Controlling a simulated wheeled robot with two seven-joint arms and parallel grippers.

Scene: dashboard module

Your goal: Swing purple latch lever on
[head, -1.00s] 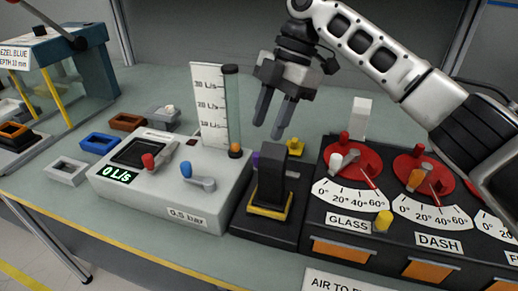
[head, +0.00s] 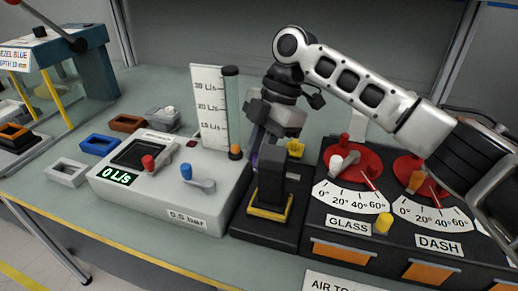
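The purple latch lever (head: 254,161) shows only as a small purple patch behind the upper left of the black upright block (head: 270,182) on the black fixture. My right gripper (head: 256,146) points down at the lever, just behind the block. Its fingers are dark and partly hidden by the block and the gripper body, so I cannot tell whether they are open or touch the lever. My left gripper is out of view.
The grey flow box (head: 175,195) with a blue-knobbed lever (head: 198,177) and a clear gauge tube stands left of the fixture. The dial panel (head: 350,225) with red dials stands right.

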